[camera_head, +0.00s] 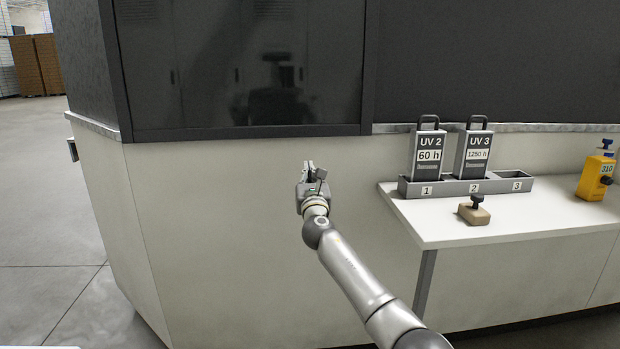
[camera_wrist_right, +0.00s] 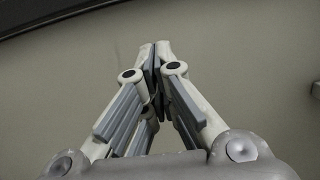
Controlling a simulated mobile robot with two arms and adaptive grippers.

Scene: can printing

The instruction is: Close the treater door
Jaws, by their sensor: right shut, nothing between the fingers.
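The treater's dark glossy door panel (camera_head: 240,65) fills the upper left-middle of the head view, in a black frame above a pale cabinet body. It reflects my own shape, and it looks flush with its frame. My right gripper (camera_head: 308,165) is in front of the pale panel, just below the door's lower edge. In the right wrist view the gripper (camera_wrist_right: 157,45) has its fingertips together with nothing between them. A dark edge shows at that view's top left. Whether the fingers touch the panel I cannot tell. My left gripper is not in view.
A white shelf (camera_head: 520,213) stands to the right, with a grey rack (camera_head: 515,183) holding UV 2 (camera_head: 428,155) and UV 3 (camera_head: 473,155) cartridges. A tan block with a dark knob (camera_head: 474,213) and a yellow bottle (camera_head: 592,180) are there too. Open floor (camera_head: 40,220) lies left.

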